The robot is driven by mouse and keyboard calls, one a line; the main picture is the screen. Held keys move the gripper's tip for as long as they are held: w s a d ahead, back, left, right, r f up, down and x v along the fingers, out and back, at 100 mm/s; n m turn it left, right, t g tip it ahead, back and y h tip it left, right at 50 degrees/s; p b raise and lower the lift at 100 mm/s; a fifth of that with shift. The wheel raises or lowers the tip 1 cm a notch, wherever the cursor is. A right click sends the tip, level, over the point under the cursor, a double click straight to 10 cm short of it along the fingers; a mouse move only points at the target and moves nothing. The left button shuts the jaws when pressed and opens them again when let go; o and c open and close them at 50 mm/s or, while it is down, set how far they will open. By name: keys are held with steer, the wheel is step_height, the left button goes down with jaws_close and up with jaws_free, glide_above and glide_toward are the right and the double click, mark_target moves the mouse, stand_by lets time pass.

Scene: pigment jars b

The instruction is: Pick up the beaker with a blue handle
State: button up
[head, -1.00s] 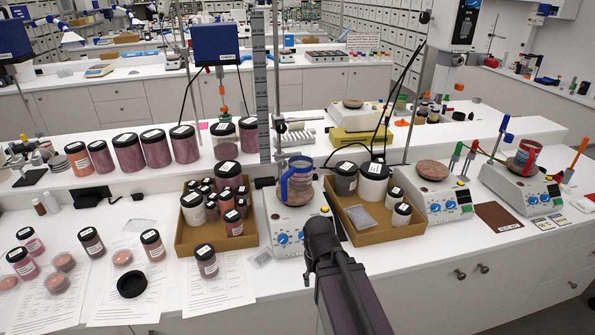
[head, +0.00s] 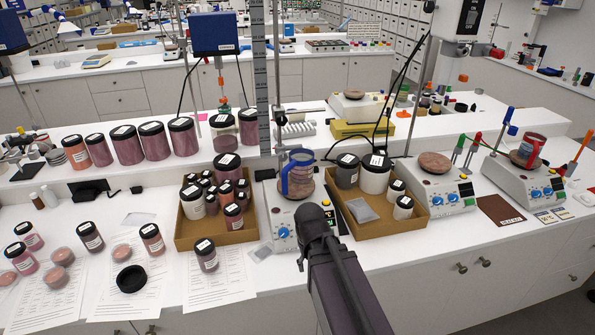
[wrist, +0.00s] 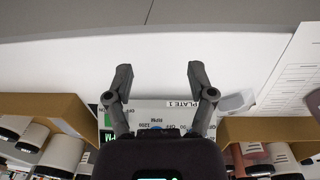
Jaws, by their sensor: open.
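The beaker with a blue handle (head: 301,178) stands upright on the round top of a white hotplate (head: 283,232) in the head view. Its blue handle loop faces my side. My gripper (wrist: 160,75) is open and empty in the wrist view, its two fingers spread above the hotplate's front panel, by the "PLATE 1" label. In the head view my arm covers most of the gripper, on the near side of the beaker and apart from it. The beaker does not show in the wrist view.
Cardboard trays of jars flank the hotplate, left (head: 215,240) and right (head: 385,232). A beaker with a red handle (head: 531,148) stands on a hotplate at the far right. A thin stand rod rises behind the blue-handled beaker. Jars and papers cover the left bench.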

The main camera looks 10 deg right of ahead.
steer(key=w+r+h+p, duration=0.1)
steer(key=w+r+h, duration=0.25)
steer(key=w, duration=0.35)
steer(key=m+t+h+p, duration=0.1)
steer(key=t+h+p, duration=0.1)
steer(key=t+h, duration=0.65)
glide_toward(291, 165)
steer(key=a+g, duration=0.1)
steer(key=a, duration=0.1)
steer(key=a+h, duration=0.1)
steer(key=shift+w+a+g, duration=0.25)
steer(key=shift+a+g, duration=0.1)
steer(key=shift+a, duration=0.05)
steer(key=shift+d, duration=0.1)
steer(key=b+x, duration=0.1)
steer(key=x, duration=0.7)
steer(key=shift+w+d, duration=0.15)
steer(key=shift+d, duration=0.05)
steer(key=shift+b+x, duration=0.85)
steer(key=shift+x, duration=1.75)
steer(key=shift+w, duration=0.1)
